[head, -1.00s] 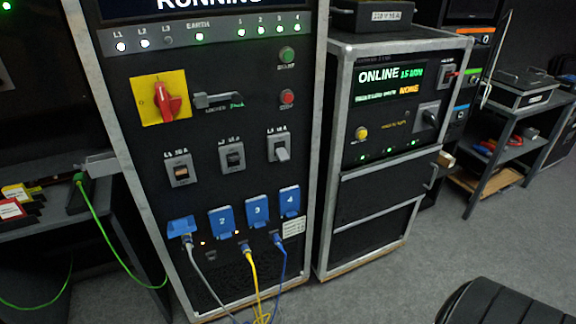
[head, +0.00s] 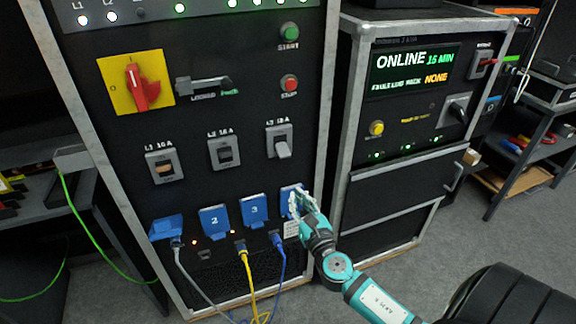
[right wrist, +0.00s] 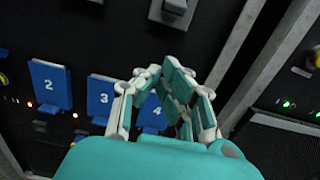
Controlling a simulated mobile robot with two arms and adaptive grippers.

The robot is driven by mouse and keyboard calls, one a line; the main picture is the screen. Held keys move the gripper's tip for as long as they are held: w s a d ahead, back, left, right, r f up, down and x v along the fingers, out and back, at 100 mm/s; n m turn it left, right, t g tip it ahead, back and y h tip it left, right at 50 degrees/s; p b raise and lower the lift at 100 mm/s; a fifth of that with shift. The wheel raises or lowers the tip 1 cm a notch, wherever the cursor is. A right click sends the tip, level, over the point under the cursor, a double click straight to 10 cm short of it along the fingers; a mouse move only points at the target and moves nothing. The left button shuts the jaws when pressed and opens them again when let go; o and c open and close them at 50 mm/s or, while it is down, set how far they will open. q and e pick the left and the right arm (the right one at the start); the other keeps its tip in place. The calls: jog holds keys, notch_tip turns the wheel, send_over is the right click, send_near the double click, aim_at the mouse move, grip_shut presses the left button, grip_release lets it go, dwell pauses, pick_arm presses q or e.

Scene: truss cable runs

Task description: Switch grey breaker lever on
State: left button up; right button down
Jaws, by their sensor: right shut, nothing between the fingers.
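The breaker labelled L3 (head: 280,141) is on the black panel of the left cabinet, and its light grey lever (head: 284,150) points down. In the right wrist view a grey breaker part (right wrist: 174,8) shows at the top edge, cut off. My right gripper (head: 297,200) is shut and empty, below the L3 breaker and in front of the blue cover marked 4. In the right wrist view its fingertips (right wrist: 160,70) partly hide that cover (right wrist: 152,116). My left gripper is out of view.
Breakers L1 (head: 163,166) and L2 (head: 224,153) are to the left of L3. A red rotary switch (head: 140,86) on a yellow plate is above them. Cables hang from sockets below the blue covers. A second cabinet (head: 400,165) stands close on the right.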

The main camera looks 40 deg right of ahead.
aim_at(283, 151)
jog(key=x, duration=1)
jog(key=r+p, duration=0.1)
jog(key=s+r+p, duration=0.1)
jog(key=r+p, duration=0.1)
jog(key=shift+s+a+r+p, duration=0.1)
jog(key=shift+s+r+p, duration=0.2)
jog(key=shift+p, duration=0.1)
